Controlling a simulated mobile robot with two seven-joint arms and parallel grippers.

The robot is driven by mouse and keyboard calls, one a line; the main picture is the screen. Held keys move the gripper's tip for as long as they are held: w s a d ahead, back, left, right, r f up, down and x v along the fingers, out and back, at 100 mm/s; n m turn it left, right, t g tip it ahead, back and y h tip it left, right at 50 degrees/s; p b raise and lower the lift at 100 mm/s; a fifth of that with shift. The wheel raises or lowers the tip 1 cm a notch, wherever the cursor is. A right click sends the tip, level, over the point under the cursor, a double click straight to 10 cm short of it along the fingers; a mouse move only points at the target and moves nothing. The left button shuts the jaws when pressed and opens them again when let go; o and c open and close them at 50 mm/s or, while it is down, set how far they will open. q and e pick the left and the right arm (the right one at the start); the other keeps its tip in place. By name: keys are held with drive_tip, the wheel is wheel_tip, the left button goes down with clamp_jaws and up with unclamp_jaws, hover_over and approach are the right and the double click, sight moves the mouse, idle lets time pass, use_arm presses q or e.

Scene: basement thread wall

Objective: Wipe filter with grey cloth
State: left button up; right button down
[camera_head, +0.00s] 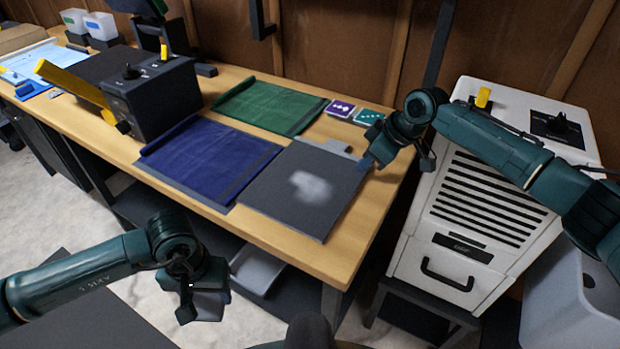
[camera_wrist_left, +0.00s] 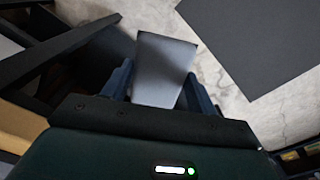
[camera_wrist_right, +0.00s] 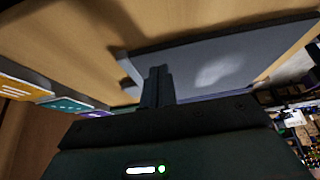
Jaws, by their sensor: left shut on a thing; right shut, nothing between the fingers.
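The filter appears to be a flat dark grey panel (camera_head: 275,190) with a pale dusty patch (camera_head: 311,186), lying at the table's front right. It also shows in the right wrist view (camera_wrist_right: 182,62). My left gripper (camera_head: 204,300) is in front of the table, away from the panel. It is shut on a light grey piece, apparently the grey cloth (camera_wrist_left: 164,72), between its fingers. My right gripper (camera_head: 368,161) is shut and empty at the panel's right edge, near its grey tab (camera_head: 325,146). Whether it touches the panel I cannot tell.
A blue mat (camera_head: 205,160) lies left of the panel, with a green mat (camera_head: 268,105) behind. A black box machine (camera_head: 155,95) stands further left. A white slotted cabinet (camera_head: 480,200) stands right of the table (camera_head: 345,255). Small cards (camera_head: 341,107) lie at the back right.

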use_arm(q)
drive_tip(key=shift+f, duration=0.25)
use_arm(e)
drive_tip(key=shift+f, duration=0.6)
use_arm(q)
drive_tip(key=shift+r, duration=0.1)
use_arm(e)
drive_tip(key=shift+r, duration=0.1)
use_arm(q)
wheel_tip(320, 180, up, 6)
drive_tip(key=p, duration=0.6)
drive_tip(key=shift+r, duration=0.25)
use_arm(e)
wheel_tip(320, 180, up, 6)
use_arm(q)
drive_tip(key=shift+f, duration=0.1)
